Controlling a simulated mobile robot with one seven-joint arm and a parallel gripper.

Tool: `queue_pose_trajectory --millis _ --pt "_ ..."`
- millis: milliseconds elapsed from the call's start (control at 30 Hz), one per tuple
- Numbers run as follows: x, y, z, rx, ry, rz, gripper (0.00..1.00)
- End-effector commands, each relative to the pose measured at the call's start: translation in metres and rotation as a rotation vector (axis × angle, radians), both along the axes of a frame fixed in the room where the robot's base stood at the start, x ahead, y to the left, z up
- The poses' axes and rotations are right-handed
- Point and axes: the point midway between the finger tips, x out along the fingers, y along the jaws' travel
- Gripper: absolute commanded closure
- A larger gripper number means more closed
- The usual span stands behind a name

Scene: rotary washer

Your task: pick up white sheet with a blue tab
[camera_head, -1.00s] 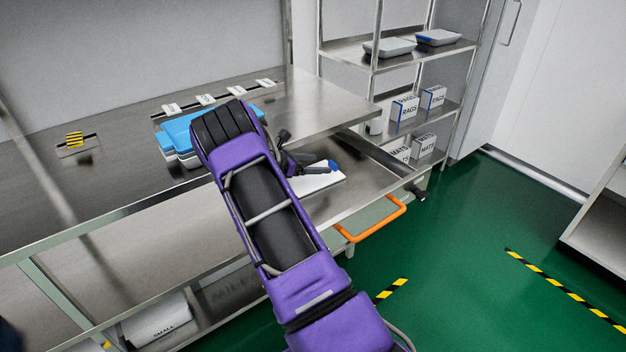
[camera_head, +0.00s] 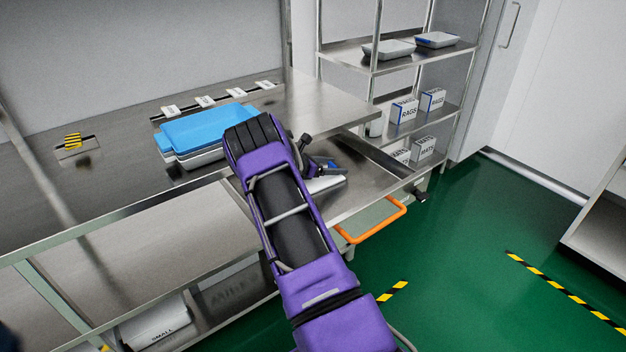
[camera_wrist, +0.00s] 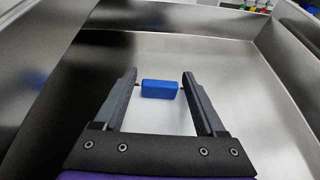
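The white sheet (camera_head: 324,184) lies in the sunken metal tray at the end of the bench, partly hidden by my arm in the head view. My gripper (camera_wrist: 160,78) is open, with one dark finger on each side of the tab. A narrow gap seems to show at each side of the tab. In the head view my gripper (camera_head: 318,163) is over the sheet, and its fingertips are hard to make out.
Raised metal walls (camera_wrist: 225,22) bound the tray. Stacked blue and white trays (camera_head: 195,133) stand left of my arm. Shelves (camera_head: 400,52) with boxes and trays stand behind at the right.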

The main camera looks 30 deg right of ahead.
Motion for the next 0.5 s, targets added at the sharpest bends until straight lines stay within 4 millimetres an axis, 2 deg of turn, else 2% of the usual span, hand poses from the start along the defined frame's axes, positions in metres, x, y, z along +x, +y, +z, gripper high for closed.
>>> queue_pose_trajectory --millis 33,67,367,500 --pt "0.0000 0.0002 0.0001 0.000 0.000 0.000 0.38" --pt "0.0000 0.0002 0.0001 0.000 0.000 0.000 0.44" --pt "0.0001 0.0002 0.0002 0.000 0.000 0.000 0.98" --pt "0.0002 0.0003 0.0004 0.000 0.000 0.000 1.00"
